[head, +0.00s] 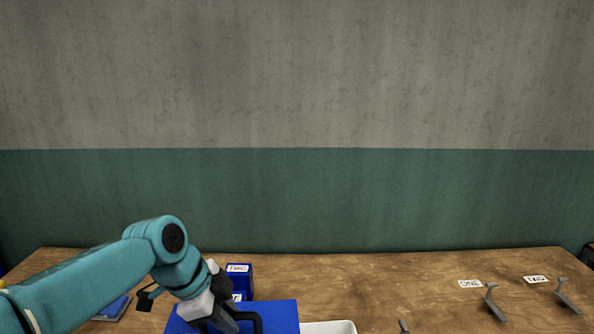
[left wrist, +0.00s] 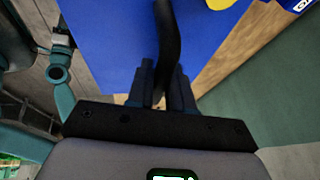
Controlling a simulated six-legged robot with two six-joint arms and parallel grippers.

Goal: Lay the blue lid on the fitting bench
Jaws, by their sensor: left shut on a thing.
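The blue lid (head: 275,312) is a flat blue plate with a black handle (head: 257,323), at the bottom of the head view. My left gripper (head: 228,322) is shut on that handle. In the left wrist view the fingers (left wrist: 161,88) close around the dark handle (left wrist: 167,35), with the blue lid (left wrist: 105,45) filling much of the picture behind it. The wooden bench (head: 380,280) spans the head view below the wall. I cannot tell whether the lid touches it or hangs above it. My right gripper is not in view.
A blue box (head: 239,278) with a white label stands behind the lid. A white tray (head: 330,327) is just right of it. Grey levers (head: 493,302) and white label cards (head: 470,284) are at the right. The bench's back middle is clear.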

